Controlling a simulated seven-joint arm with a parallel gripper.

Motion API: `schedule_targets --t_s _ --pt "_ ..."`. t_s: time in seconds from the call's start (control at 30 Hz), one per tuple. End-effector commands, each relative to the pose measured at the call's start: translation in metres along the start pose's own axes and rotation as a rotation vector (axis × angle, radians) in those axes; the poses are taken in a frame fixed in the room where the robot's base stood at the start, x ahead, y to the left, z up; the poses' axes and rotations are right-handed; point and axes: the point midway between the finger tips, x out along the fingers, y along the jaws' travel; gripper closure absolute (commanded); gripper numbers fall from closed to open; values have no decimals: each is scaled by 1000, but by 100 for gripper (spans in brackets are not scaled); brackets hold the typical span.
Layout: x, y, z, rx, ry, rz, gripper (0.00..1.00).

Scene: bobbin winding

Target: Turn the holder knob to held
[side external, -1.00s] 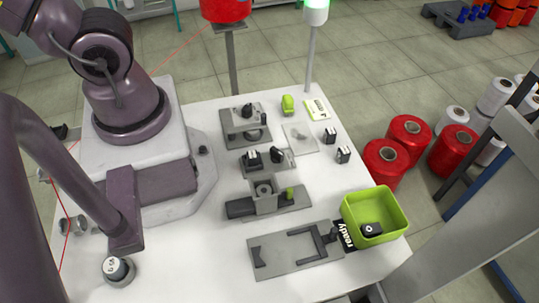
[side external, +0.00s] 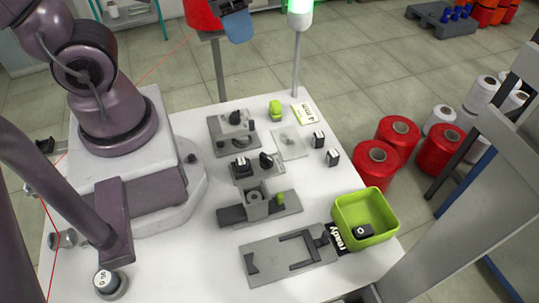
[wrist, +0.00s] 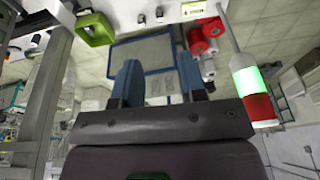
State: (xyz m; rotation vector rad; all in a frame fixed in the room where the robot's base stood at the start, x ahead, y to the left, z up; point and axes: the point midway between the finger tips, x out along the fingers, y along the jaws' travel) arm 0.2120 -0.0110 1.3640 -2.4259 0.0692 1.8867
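Several grey fixtures stand on the white table, and I cannot tell for sure which part is the holder knob. The middle fixture (side external: 247,178) carries a black block (side external: 240,167) and an upright black knob (side external: 266,160). The back fixture (side external: 226,142) has another black knob (side external: 235,118). In the side view, only a blue finger (side external: 238,27) shows at the top edge, far from the fixtures.
A fork-shaped fixture (side external: 262,262) lies at the front beside a "ready" label (side external: 336,238). A green bin (side external: 375,239) holds a black part. A signal lamp (side external: 300,18) is lit green. Small black-and-white blocks (side external: 333,157) stand at the right. Red spools (side external: 376,165) are on the floor.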

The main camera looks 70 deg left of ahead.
Motion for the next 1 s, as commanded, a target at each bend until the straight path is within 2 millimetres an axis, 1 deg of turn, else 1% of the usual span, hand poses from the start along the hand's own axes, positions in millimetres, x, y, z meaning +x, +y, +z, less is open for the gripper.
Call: schedule_targets --t_s 0.03,0.17,0.2,0.3,0.4,0.5,0.6,0.7,0.87,1.0 --pt "19 4 0 54 -70 2 62" --pt "63 14 1 237 -193 20 62" --pt "76 18 2 305 -225 31 62" --pt "108 27 6 481 -286 67 62" --pt "135 35 11 655 -315 110 62" --pt "155 42 12 832 -305 150 62" --pt "159 45 3 959 -246 153 62" --pt "160 46 -1 1027 -215 153 62" --pt "168 46 1 1054 -213 157 62" --pt "187 46 7 1054 -217 158 62"
